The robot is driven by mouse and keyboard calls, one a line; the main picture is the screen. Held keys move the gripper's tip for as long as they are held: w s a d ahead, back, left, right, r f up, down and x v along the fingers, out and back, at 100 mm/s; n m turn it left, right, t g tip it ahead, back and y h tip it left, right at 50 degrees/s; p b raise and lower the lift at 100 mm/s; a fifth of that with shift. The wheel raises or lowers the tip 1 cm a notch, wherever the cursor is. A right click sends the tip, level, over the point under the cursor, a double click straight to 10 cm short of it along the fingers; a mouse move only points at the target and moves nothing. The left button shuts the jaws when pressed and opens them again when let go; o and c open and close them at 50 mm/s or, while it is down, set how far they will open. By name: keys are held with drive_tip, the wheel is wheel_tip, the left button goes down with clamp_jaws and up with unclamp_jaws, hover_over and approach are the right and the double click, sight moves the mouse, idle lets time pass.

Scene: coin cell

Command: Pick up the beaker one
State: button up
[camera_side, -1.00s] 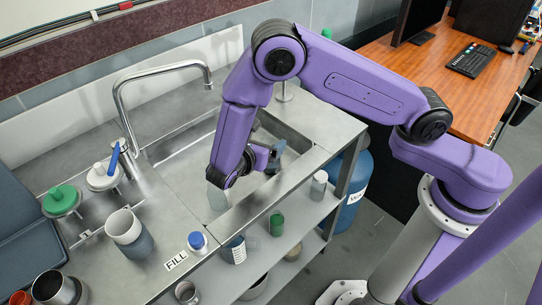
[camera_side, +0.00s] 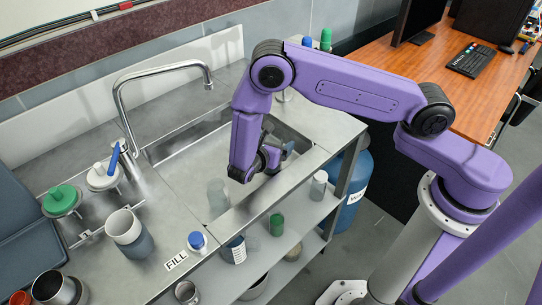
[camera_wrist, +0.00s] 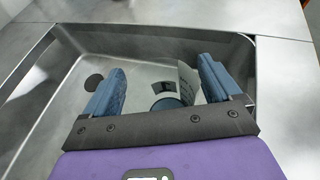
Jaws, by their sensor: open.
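A clear, greyish beaker (camera_side: 217,193) stands upright in the left front part of the steel sink (camera_side: 190,160). My gripper (camera_side: 280,158) is over the sink, right of the beaker in the side view and apart from it. In the wrist view my gripper (camera_wrist: 161,70) has its two blue fingers spread wide with nothing held. A clear cylinder with a pale marked label and a blue ring (camera_wrist: 168,88) shows below and between the fingers; I cannot tell whether it is the same beaker.
The faucet (camera_side: 120,100) arches over the sink's back left. A grey-and-white cup (camera_side: 130,232) and a blue-capped bottle (camera_side: 197,241) stand on the left counter. A pale cylinder (camera_side: 318,184) and a green one (camera_side: 277,224) are on the shelf below. A dark drain (camera_wrist: 93,82) shows in the sink.

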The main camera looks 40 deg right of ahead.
drive_tip(key=c, duration=1.1)
drive_tip(key=shift+r, duration=0.15)
